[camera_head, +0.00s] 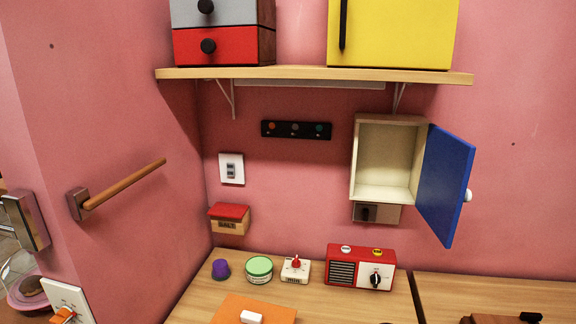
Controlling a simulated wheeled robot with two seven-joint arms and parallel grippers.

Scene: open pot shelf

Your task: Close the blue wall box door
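The wall box (404,196) is mounted on the pink wall below the shelf, and its cream inside looks empty. Its blue door (446,186) stands open, hinged at the box's right side and swung out toward me. A white round knob (468,195) is on the door's right edge. Neither of my grippers is in view.
A wooden shelf (310,74) above carries a yellow cabinet (395,32) and a drawer unit (222,45). Below, the wooden counter (200,293) holds a red radio (361,267), a green-lidded tub (259,268) and a purple cup (220,268). The space right of the door is clear.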

